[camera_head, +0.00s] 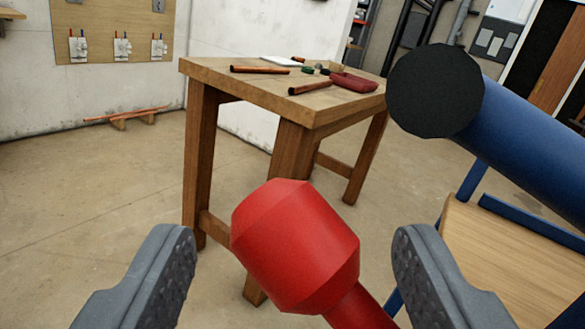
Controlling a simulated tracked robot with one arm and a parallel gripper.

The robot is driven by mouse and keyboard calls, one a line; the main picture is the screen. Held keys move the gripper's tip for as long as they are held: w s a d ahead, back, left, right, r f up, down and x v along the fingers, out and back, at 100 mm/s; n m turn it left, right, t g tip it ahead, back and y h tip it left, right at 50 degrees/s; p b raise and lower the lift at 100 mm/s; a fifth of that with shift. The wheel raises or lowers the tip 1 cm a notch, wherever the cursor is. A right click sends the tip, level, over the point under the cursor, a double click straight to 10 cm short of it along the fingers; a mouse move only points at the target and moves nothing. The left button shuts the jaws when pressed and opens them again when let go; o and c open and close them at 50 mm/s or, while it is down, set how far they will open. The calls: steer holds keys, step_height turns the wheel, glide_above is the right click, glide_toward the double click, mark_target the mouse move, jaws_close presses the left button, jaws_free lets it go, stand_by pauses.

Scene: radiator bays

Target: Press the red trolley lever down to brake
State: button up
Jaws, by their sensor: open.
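The red trolley lever (297,247) shows large in the lower middle of the view, with a thick faceted knob and a thinner red shaft running down to the right. My gripper (295,250) is open, with one grey ridged finger on the left and one on the right. The knob appears between the two fingers, with a gap on each side; I cannot tell how far ahead of the fingertips it is. The trolley's blue tube (525,145) with a black end cap is at the right, above its wooden deck (515,260). The lever's lower end is out of view.
A wooden workbench (240,85) with tools and a dark red pouch (352,82) stands behind the lever. A board with several valves (120,48) hangs on the back left wall. Copper pipes (125,115) lie on blocks below it. Floor at the left is clear.

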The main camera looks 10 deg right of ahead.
steer(key=shift+w+f, duration=0.1)
steer(key=shift+w, duration=1.35)
steer(key=shift+c, duration=0.3)
jaws_close()
